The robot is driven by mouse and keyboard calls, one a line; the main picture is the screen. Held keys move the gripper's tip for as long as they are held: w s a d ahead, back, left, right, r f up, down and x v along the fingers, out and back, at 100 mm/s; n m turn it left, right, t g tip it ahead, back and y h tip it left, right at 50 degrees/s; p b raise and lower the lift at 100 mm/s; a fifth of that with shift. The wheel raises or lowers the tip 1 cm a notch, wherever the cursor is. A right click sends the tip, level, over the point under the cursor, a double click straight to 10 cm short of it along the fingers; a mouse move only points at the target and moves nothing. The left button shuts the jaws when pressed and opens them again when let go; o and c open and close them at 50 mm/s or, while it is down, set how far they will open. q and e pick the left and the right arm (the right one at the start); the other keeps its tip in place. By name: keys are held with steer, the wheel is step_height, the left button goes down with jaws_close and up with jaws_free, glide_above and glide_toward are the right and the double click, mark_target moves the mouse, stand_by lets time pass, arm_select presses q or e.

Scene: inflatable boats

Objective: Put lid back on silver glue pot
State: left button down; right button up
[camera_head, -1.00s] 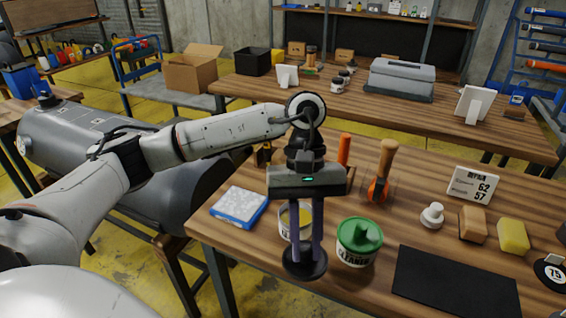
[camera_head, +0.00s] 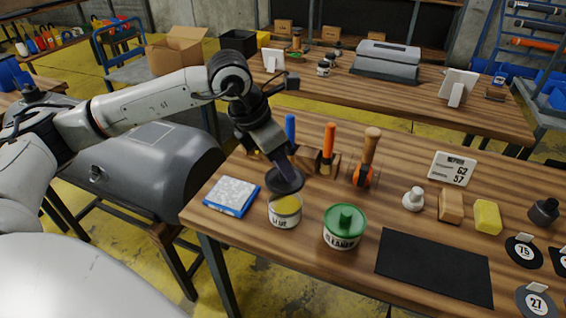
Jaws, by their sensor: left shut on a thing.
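The silver glue pot (camera_head: 285,216) stands upright and uncovered on the wooden workbench, with yellow glue showing inside. My left gripper (camera_head: 283,170) is shut on the dark round lid (camera_head: 285,183). In the head view the lid appears just above and behind the pot's opening, apart from its front rim; the exact gap is hard to tell. The gripper leans, coming down from the upper left. My right gripper is not in view.
The green-lidded cleaner tub (camera_head: 343,236) stands close right of the pot. A white-and-blue pad (camera_head: 231,196) lies to its left. A tool block (camera_head: 322,165) with upright handles stands behind. A black mat (camera_head: 434,267) lies at the front right.

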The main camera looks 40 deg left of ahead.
mark_target(279, 180)
arm_select(q)
steer(key=shift+f+b, duration=0.95)
steer(key=shift+f, duration=0.75)
step_height(279, 180, down, 3)
steer(key=shift+r+b, duration=0.1)
steer(key=shift+b, duration=1.05)
steer(key=shift+b, duration=0.4)
steer(key=shift+f+b, duration=0.2)
steer(key=shift+b, duration=0.3)
stand_by(0.4)
steer(key=c, duration=1)
jaws_free()
steer(key=shift+c, duration=0.2)
steer(key=shift+r, duration=0.1)
